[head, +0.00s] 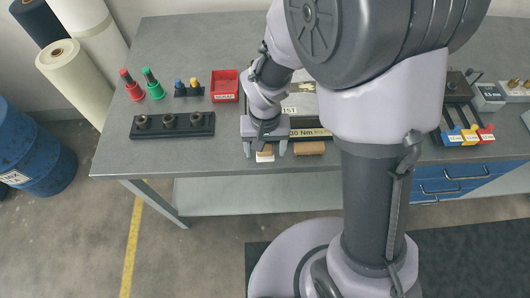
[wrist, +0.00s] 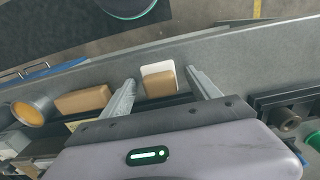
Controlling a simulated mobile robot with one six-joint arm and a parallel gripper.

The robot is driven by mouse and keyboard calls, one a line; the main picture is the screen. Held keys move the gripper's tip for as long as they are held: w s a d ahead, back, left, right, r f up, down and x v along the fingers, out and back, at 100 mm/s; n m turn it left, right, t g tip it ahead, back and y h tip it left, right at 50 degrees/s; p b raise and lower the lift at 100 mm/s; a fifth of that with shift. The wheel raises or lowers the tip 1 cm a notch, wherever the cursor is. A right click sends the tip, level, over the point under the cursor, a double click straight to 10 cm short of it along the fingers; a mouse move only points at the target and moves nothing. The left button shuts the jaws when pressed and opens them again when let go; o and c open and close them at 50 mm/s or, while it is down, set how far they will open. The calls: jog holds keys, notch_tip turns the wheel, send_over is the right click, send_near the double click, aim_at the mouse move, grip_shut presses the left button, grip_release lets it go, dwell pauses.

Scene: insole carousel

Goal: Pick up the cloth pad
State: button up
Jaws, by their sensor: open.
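A small white pad with a tan block on it, which looks like the cloth pad, lies near the table's front edge. The white part (head: 265,158) shows just below my gripper (head: 264,151) in the head view. In the wrist view the white part (wrist: 155,68) shows behind the tan block (wrist: 160,85). My gripper (wrist: 161,77) is open, with one finger on each side of the pad and a gap on both sides. I cannot tell how far the fingertips are above the table. My arm hides part of the area behind.
A second tan block (head: 310,148) lies close by on the right; it also shows in the wrist view (wrist: 82,100). A red bin (head: 224,86) is behind. The front table edge is close.

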aim_at(266, 149)
jog(key=shift+r, duration=0.1)
jog(key=shift+c, duration=0.2)
jog(key=c, duration=1.4)
jog(key=shift+r, duration=0.15)
jog(key=shift+c, duration=0.2)
notch_tip(266, 149, up, 3)
jog(key=p, duration=0.3)
jog(key=shift+r, duration=0.1)
jog(key=shift+s+d+r, duration=0.15)
jog(key=shift+s+r, duration=0.05)
jog(key=shift+r, duration=0.05)
jog(key=s+d+r+b, duration=0.1)
jog(key=s+d+b, duration=0.6)
jog(key=s+b, duration=0.3)
jog(key=shift+s, duration=1.85)
